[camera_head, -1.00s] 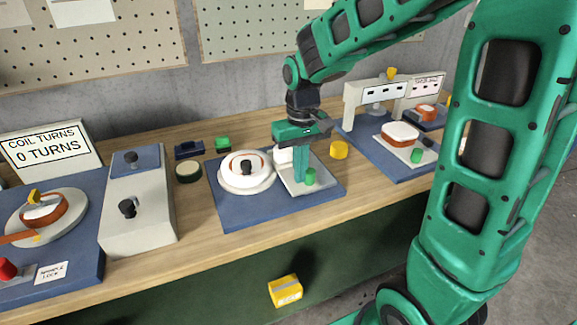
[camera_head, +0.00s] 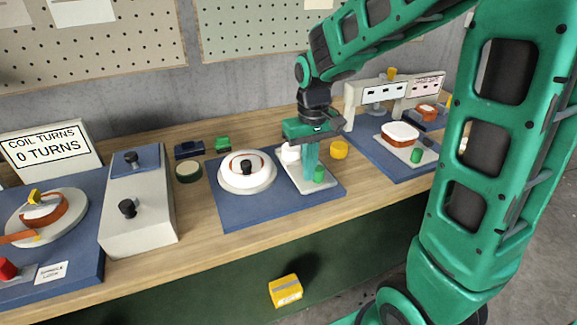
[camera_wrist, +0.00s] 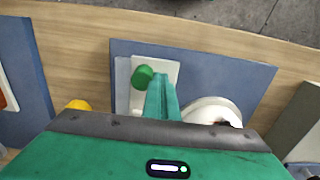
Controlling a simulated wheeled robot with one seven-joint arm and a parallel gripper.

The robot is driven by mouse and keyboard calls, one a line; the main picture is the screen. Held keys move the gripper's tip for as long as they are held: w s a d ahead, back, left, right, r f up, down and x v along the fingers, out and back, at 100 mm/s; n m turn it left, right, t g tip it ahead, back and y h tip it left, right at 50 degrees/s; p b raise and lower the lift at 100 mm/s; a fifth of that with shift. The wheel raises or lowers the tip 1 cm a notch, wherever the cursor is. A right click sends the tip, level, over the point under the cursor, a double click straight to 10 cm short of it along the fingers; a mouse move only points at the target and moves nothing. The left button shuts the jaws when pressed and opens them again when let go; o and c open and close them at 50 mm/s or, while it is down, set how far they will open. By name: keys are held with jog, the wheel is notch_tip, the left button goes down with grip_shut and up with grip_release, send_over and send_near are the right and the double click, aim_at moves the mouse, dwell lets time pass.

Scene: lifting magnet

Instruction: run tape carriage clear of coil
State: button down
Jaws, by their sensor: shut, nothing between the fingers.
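The tape carriage is a pale plate (camera_head: 305,184) with a green knob (camera_head: 319,174) and a white roll (camera_head: 290,152), on a blue base. The coil (camera_head: 246,166), copper and white on a round white disc, stands left of it, with a narrow gap between disc and plate. My gripper (camera_head: 310,178) is shut and empty, fingers pointing down over the plate, just left of the green knob. In the wrist view the fingertips (camera_wrist: 161,80) are close beside the knob (camera_wrist: 142,77); I cannot tell whether they touch. The coil's disc (camera_wrist: 208,108) is partly hidden there.
A yellow cylinder (camera_head: 339,150) stands behind the blue base (camera_head: 236,217). A second blue base (camera_head: 401,174) with a copper-sided coil is to the right. A grey box (camera_head: 138,210) with black knobs is left. The bench front edge is clear.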

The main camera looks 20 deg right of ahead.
jog(key=shift+d, duration=0.5)
jog(key=shift+a, duration=0.8)
notch_tip(320, 180, up, 7)
dwell(0.6)
dwell(0.4)
jog(key=s+d+f+m, duration=0.2)
jog(key=s+d, duration=0.4)
jog(key=s, duration=0.5)
jog(key=s+d+f+m, duration=0.2)
jog(key=s+d+m, duration=0.2)
jog(key=s, duration=0.8)
jog(key=shift+s+d, duration=0.2)
jog(key=shift+d, duration=0.9)
